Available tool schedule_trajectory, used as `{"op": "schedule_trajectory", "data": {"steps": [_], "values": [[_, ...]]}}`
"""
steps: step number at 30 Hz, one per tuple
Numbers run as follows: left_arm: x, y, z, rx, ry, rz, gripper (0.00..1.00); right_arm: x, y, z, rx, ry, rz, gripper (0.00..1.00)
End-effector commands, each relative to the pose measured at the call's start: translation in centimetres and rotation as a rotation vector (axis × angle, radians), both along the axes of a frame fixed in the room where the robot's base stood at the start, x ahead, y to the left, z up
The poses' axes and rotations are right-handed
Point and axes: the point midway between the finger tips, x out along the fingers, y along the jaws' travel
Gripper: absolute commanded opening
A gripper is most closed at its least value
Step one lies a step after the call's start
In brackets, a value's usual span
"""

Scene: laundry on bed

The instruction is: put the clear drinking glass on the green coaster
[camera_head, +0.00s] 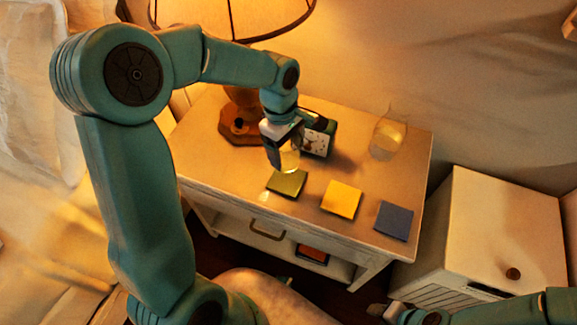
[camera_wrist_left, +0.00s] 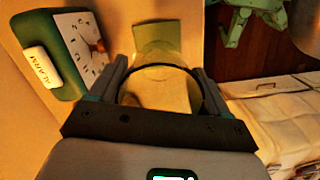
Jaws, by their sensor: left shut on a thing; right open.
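My left gripper (camera_head: 284,148) is shut on a clear drinking glass (camera_head: 290,161), just behind the green coaster (camera_head: 287,184) in the head view. In the left wrist view the glass (camera_wrist_left: 160,88) is between the two fingers, and the green coaster (camera_wrist_left: 156,36) shows beyond its rim. The coaster lies flat on the nightstand with nothing seen on it. I cannot tell how far the glass base is above the tabletop. My right gripper (camera_head: 378,311) is at the bottom right of the head view, away from the nightstand, open.
A green alarm clock (camera_head: 318,135) stands close beside the held glass. A yellow coaster (camera_head: 341,199) and a blue coaster (camera_head: 394,221) lie to the right. Another clear glass vessel (camera_head: 387,138) stands at the back right. A lamp (camera_head: 236,125) stands behind my left gripper.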

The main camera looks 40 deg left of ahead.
Motion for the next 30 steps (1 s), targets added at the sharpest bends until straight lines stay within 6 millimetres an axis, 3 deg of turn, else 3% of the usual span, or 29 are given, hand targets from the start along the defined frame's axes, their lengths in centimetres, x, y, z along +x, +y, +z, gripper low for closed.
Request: {"op": "schedule_trajectory", "data": {"steps": [3, 8, 15, 28, 29, 30], "values": [[0.0, -0.1, -2.3, 0.000, 0.001, 0.000, 0.39, 0.0, 0.0, -0.2, 0.000, 0.000, 0.000, 0.43], [0.1, -0.2, -3.7, 0.000, 0.001, 0.000, 0.39, 0.0, 0.0, -0.3, 0.000, 0.000, 0.000, 0.43], [0.1, -0.3, -7.2, 0.000, 0.001, 0.000, 0.39, 0.0, 0.0, -0.6, 0.000, 0.000, 0.000, 0.43], [0.2, -0.3, -8.0, 0.000, -0.002, 0.000, 0.39, 0.0, 0.0, -1.1, 0.000, 0.000, 0.000, 0.43], [0.2, -0.3, -7.8, 0.000, -0.001, 0.000, 0.87, 0.0, 0.0, -1.0, 0.000, 0.000, 0.000, 0.43], [0.2, -0.3, -7.8, 0.000, -0.001, -0.001, 1.00, 0.0, 0.0, -0.9, 0.000, 0.000, 0.000, 0.43]]}}
